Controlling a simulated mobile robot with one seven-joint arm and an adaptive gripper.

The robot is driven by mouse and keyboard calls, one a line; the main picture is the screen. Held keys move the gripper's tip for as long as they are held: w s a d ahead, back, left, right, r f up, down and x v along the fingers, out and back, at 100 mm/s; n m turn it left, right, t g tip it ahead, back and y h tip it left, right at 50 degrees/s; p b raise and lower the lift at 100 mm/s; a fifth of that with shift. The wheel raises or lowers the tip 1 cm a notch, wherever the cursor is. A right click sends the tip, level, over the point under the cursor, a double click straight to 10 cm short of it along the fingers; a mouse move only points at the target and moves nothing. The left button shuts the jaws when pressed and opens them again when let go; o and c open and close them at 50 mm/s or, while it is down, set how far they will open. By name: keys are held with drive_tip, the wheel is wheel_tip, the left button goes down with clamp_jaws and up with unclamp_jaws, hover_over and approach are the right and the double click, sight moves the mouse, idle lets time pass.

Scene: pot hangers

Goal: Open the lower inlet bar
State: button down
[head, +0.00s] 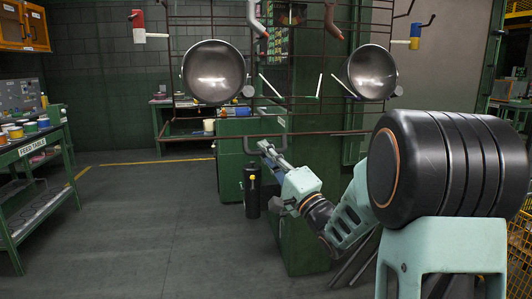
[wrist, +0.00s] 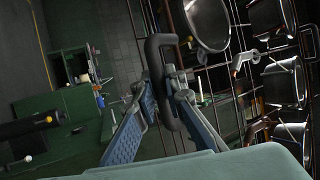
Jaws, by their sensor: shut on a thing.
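A dark bar with a bent, loop-like handle (head: 262,136) runs low across the front of the hanging rack in the head view; it appears to be the lower inlet bar. My gripper (head: 267,148) reaches it from below right. In the wrist view the dark handle (wrist: 153,60) stands upright in the picture and passes between the two fingers of my gripper (wrist: 160,82). The fingers are shut on the handle. The exact contact in the head view is too small to tell.
A shiny round pan (head: 213,72) hangs at the rack's left and another pan (head: 371,72) at its right, both above the bar. Green cabinets (head: 236,160) stand behind and below. The feed table (head: 38,145) is at far left. Open floor (head: 150,215) lies between.

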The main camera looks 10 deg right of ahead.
drive_tip(key=c, duration=2)
unclamp_jaws()
drive_tip(key=shift+o, duration=0.2)
drive_tip(key=v, duration=1.2)
